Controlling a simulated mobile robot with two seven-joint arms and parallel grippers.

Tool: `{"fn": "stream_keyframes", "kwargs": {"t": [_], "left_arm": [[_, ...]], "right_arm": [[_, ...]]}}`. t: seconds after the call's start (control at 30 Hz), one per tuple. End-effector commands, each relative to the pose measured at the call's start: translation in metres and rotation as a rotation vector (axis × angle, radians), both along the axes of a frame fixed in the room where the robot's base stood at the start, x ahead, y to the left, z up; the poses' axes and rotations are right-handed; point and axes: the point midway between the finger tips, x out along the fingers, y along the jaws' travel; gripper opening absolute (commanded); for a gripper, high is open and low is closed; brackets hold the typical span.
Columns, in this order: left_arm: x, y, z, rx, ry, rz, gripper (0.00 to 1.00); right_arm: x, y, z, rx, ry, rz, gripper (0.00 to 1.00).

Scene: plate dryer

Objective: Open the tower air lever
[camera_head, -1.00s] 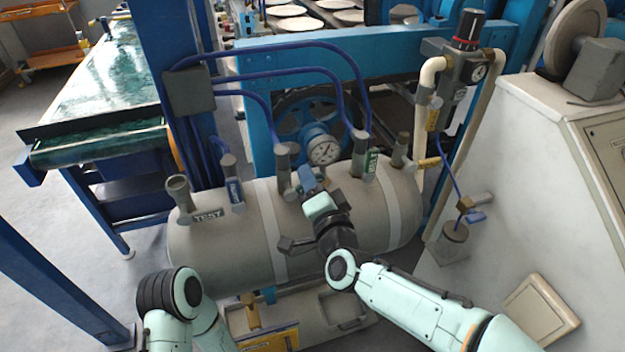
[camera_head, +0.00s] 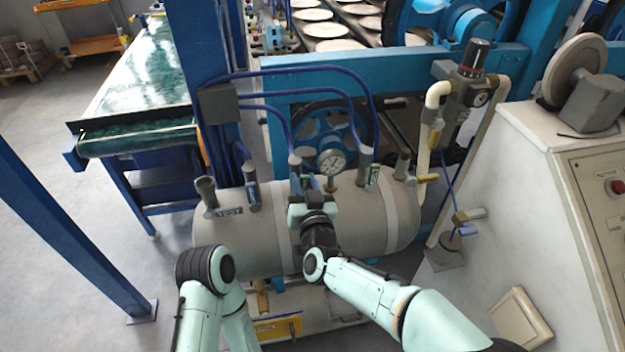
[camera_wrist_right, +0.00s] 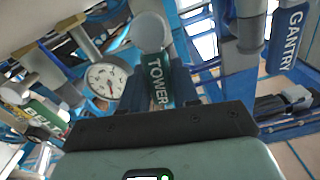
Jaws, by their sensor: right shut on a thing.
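The green tower lever with the white word TOWER (camera_wrist_right: 158,80) shows at the middle of the right wrist view, below a round grey pipe end. My right gripper (camera_wrist_right: 160,88) is shut on it, with one dark finger on each side. In the head view, my right gripper (camera_head: 298,192) is at the middle pipe of the grey tank (camera_head: 350,222) and hides the tower lever there. My left arm comes up at the lower left of the head view; its gripper is not seen.
The blue gantry lever (camera_wrist_right: 291,28) and green belt lever (camera_wrist_right: 42,114) stand on either side. A pressure gauge (camera_head: 331,160) is close by. Blue hoses arch behind the tank. A white control cabinet (camera_head: 520,190) stands at the right.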

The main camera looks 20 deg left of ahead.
Motion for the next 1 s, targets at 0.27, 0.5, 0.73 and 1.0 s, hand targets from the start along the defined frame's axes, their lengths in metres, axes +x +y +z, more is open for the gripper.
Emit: {"fn": "stream_keyframes", "kwargs": {"t": [0.27,0.5,0.73,1.0], "left_arm": [[-0.003,0.0003,0.0065,-0.001,0.011,-0.001,0.43],[-0.0038,0.0002,0.0079,-0.002,0.013,-0.002,0.43],[-0.0039,0.0002,0.008,-0.002,0.013,-0.002,0.43],[-0.0038,0.0002,0.008,-0.001,0.012,-0.002,0.43]], "right_arm": [[-0.0038,0.0056,0.0008,-0.117,-0.079,-0.002,0.0],[-0.0052,0.0077,0.0006,-0.157,-0.107,-0.001,0.0],[-0.0054,0.008,0.0002,-0.165,-0.113,-0.001,0.0],[-0.0055,0.0081,0.0002,-0.166,-0.112,0.0,0.5]]}}
